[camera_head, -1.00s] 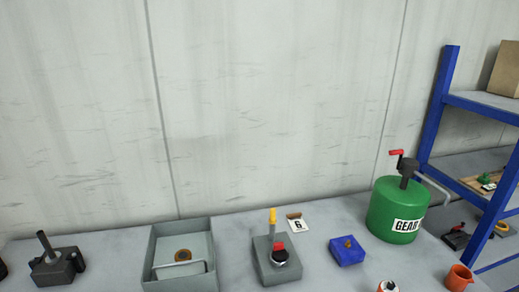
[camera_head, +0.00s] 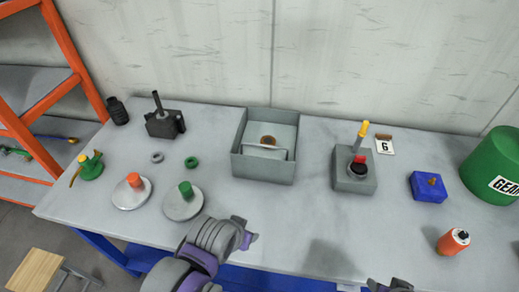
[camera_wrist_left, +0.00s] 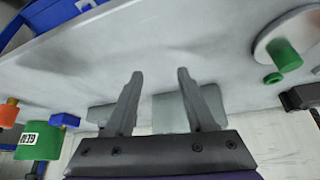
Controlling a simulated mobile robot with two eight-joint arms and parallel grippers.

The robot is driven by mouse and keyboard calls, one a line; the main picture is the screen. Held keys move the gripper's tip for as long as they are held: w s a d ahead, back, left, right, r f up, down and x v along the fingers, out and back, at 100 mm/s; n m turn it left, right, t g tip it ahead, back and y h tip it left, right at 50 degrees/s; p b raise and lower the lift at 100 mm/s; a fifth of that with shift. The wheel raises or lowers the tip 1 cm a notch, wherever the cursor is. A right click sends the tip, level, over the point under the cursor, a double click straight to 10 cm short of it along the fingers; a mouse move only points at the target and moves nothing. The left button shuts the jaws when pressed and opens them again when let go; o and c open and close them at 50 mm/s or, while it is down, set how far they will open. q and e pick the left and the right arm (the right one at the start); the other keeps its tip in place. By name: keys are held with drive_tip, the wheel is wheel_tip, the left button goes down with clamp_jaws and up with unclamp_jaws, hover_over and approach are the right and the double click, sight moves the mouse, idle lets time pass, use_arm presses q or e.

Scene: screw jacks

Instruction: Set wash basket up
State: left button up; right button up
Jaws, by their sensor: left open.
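A grey open box (camera_head: 235,160) stands at the back middle of the bench in the head view. Inside it lie a brown ring (camera_head: 268,141) and a pale part with a bar handle (camera_head: 265,148). I cannot tell for sure which part is the wash basket. My left gripper (camera_head: 248,232) is in front of the box, above the bench. In the left wrist view its two fingers (camera_wrist_left: 157,75) are apart with nothing between them, and the grey box (camera_wrist_left: 210,100) shows partly hidden behind them. Only the top of my right gripper (camera_head: 388,285) shows at the bottom edge.
Right of the box stand a grey block with a yellow lever (camera_head: 352,180), a blue block (camera_head: 428,188), an orange can (camera_head: 453,242) and a green drum (camera_head: 490,160). Left are two discs (camera_head: 183,207) (camera_head: 128,197) and a dark jack (camera_head: 162,124). The front middle is clear.

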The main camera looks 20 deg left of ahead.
use_arm(q)
drive_tip(key=shift+w, duration=0.15)
drive_tip(key=c, duration=0.4)
drive_tip(key=w+m, duration=0.1)
drive_tip(key=m, duration=0.1)
drive_tip(key=w+a+m+y, duration=0.1)
drive_tip(key=m, duration=0.1)
drive_tip(key=w+a+r+m+t+b, duration=0.1)
drive_tip(key=w+m, duration=0.1)
drive_tip(key=m, duration=0.1)
clamp_jaws()
drive_tip(key=w+r+m+t+y+b, duration=0.1)
drive_tip(key=w+r+m+t, duration=0.15)
drive_tip(key=w+m, duration=0.75)
drive_tip(key=w+r+m+t+y+b, duration=0.1)
drive_tip(key=w+r+m+t, duration=0.3)
drive_tip(key=m, duration=1.2)
drive_tip(key=w+a+f+g, duration=0.1)
drive_tip(key=w+f, duration=0.5)
drive_tip(key=w, duration=0.3)
drive_tip(key=shift+w+a+f+b, duration=0.15)
drive_tip(key=shift+a+f+b, duration=0.15)
drive_tip(key=shift+b, duration=0.1)
use_arm(e)
drive_tip(key=shift+s+f, duration=0.3)
drive_tip(key=shift+f, duration=0.6)
drive_tip(key=shift+s+f, duration=0.35)
drive_tip(key=shift+f, duration=0.5)
drive_tip(key=shift+s+f, duration=0.3)
drive_tip(key=shift+f, duration=0.6)
